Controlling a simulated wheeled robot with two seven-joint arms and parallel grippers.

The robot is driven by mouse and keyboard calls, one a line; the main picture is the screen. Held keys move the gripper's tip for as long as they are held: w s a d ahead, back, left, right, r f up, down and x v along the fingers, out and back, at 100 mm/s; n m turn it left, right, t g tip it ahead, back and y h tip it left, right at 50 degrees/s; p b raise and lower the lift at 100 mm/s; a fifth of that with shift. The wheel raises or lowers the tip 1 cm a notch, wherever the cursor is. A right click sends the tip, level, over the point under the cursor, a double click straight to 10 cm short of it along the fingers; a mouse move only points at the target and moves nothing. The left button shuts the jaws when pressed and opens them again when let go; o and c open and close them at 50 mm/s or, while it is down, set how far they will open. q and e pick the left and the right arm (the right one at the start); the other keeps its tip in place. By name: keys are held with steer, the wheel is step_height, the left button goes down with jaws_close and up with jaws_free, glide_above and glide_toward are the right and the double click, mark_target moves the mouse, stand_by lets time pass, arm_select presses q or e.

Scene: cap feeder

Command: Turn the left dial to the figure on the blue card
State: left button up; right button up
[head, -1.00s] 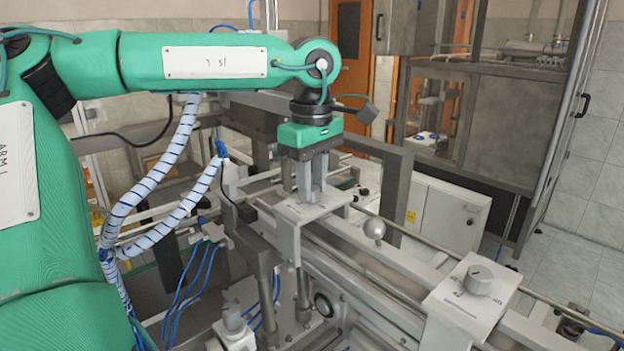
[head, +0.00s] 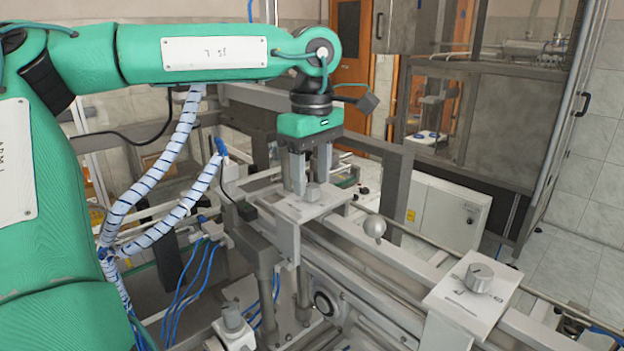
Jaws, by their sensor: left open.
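The left dial (head: 313,192) is a small grey knob on a pale plate (head: 283,210) at the middle of the machine. My left gripper (head: 312,183) points down over it with its two grey fingers apart. The knob shows between and just below the fingertips, and the gripper holds nothing. The dial's marks are too small to read. A second dial (head: 480,277) is a round grey knob on another pale plate at the lower right. I cannot make out a blue card in this view. My right gripper is out of view.
A silver ball-shaped part (head: 374,227) stands on the machine rail between the two plates. Blue hoses (head: 190,290) hang at the lower left. A white cabinet (head: 445,212) stands behind the machine. The space above the second dial is clear.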

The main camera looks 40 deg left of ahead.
mark_target(312, 186)
arm_select(q)
step_height(312, 186, up, 13)
steer(key=b, duration=0.1)
steer(key=shift+f, duration=0.2)
steer(key=shift+f, duration=0.1)
stand_by(0.4)
